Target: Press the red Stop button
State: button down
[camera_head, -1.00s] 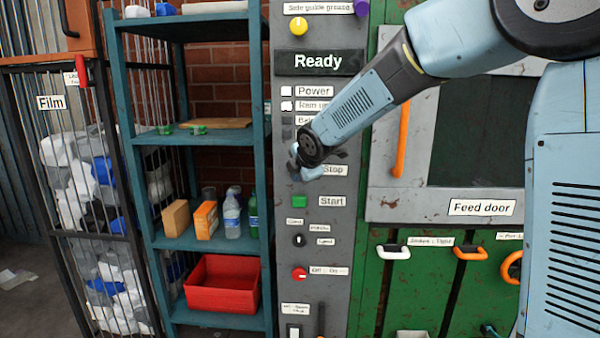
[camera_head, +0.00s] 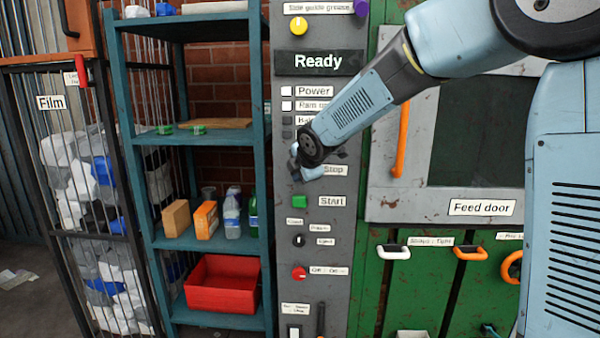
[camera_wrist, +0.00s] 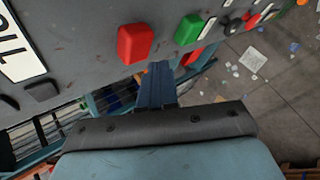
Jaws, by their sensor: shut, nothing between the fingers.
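The red Stop button (camera_wrist: 135,43) shows in the wrist view on the grey panel, upper left of my fingertips. In the head view it is hidden behind my wrist and gripper, and only the Stop label (camera_head: 333,170) shows beside them. My gripper (camera_wrist: 159,68) is shut and empty. Its tips appear just below and right of the red button in the wrist view; I cannot tell how large the gap is. In the head view my gripper (camera_head: 297,163) is small and partly hidden in front of the panel.
The green Start button (camera_head: 299,201) sits below Stop, and it also shows in the wrist view (camera_wrist: 188,29). A red knob (camera_head: 299,272) is lower on the panel. The display (camera_head: 319,62) reads Ready. A teal shelf (camera_head: 265,130) stands left, the feed door (camera_head: 400,208) right.

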jog(key=shift+w, duration=0.1)
dwell(0.4)
jog(key=shift+w+r, duration=0.1)
jog(key=shift+w, duration=0.2)
jog(key=shift+w, duration=0.65)
dwell(1.0)
jog(key=shift+s, duration=1.1)
jog(key=shift+s, duration=3)
